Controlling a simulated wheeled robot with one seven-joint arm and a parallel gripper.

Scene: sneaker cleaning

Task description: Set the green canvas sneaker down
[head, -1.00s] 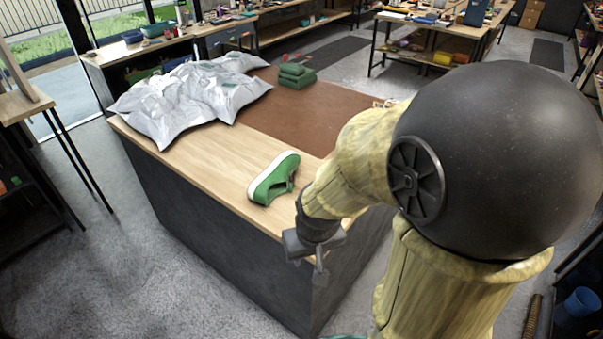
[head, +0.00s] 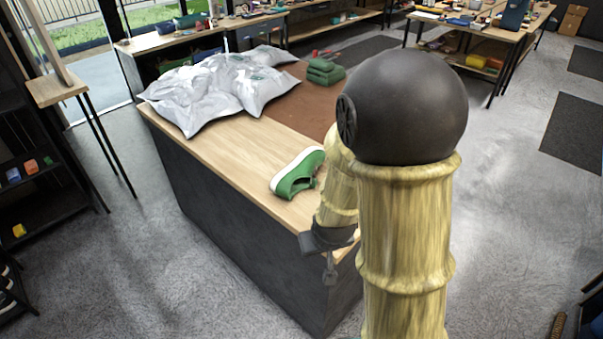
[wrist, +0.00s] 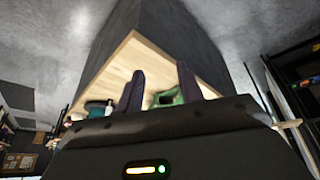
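The green canvas sneaker (head: 298,176) rests on the bare wooden part of the counter top (head: 228,148), close to the front edge. It seems to lie on its side, with its white sole edge facing left. My gripper (head: 330,262) is beyond the counter's near corner, apart from the sneaker; my arm hides part of that corner. In the wrist view, the two fingers of my gripper (wrist: 161,69) stand apart with nothing held. Part of the green sneaker (wrist: 165,98) shows behind and between them, on the wooden top.
Grey-white plastic bags (head: 215,88) cover the counter's far left end. Folded green cloths (head: 325,71) sit on the brown mat (head: 302,110). A dark shelf (head: 40,195) stands at left.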

